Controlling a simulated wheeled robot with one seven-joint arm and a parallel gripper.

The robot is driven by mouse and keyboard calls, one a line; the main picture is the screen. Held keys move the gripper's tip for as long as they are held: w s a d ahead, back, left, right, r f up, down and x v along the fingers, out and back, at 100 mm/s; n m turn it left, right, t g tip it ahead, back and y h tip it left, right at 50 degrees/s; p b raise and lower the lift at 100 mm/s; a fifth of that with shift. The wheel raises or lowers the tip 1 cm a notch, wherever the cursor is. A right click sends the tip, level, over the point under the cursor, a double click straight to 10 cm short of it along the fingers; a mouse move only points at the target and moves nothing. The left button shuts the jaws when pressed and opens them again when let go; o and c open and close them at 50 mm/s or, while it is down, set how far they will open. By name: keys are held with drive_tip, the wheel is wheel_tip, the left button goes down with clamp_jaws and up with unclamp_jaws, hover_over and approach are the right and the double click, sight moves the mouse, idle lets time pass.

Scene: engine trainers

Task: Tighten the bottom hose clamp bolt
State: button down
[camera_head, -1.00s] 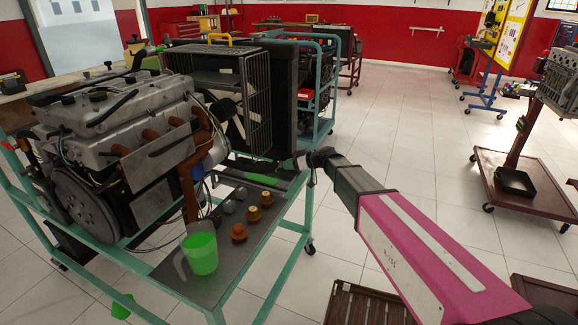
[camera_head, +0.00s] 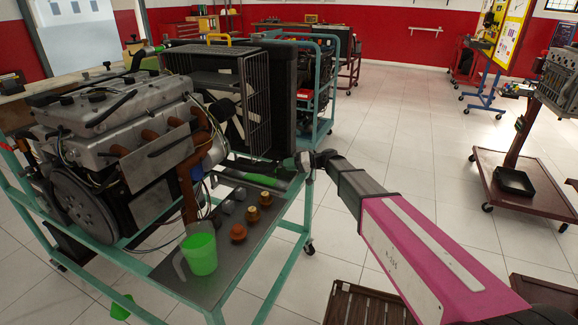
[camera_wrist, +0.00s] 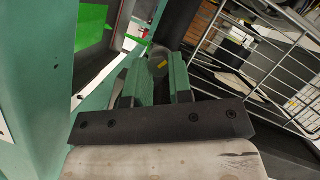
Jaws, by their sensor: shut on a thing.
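My gripper (camera_head: 303,162) is beside the lower right corner of the radiator (camera_head: 285,100), above the right side of the teal stand. In the wrist view its green fingers (camera_wrist: 160,82) are shut on a grey rounded thing (camera_wrist: 157,63) with a small yellow mark. I cannot tell what this thing is. I cannot make out the bottom hose clamp or its bolt in either view. The engine (camera_head: 115,135) stands left of the radiator, with a brown pipe (camera_head: 186,190) running down its front.
The stand's shelf (camera_head: 215,275) holds a green jug (camera_head: 200,252), several orange and grey caps and a green object at the back. A wire grille (camera_wrist: 275,70) is close on the right in the wrist view.

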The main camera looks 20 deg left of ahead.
idle(0.3)
drive_tip(key=c, duration=1)
unclamp_jaws()
drive_tip(key=shift+d, duration=0.15)
drive_tip(key=v, duration=1)
drive_tip(key=shift+w+d, duration=0.15)
drive_tip(key=shift+d, duration=0.1)
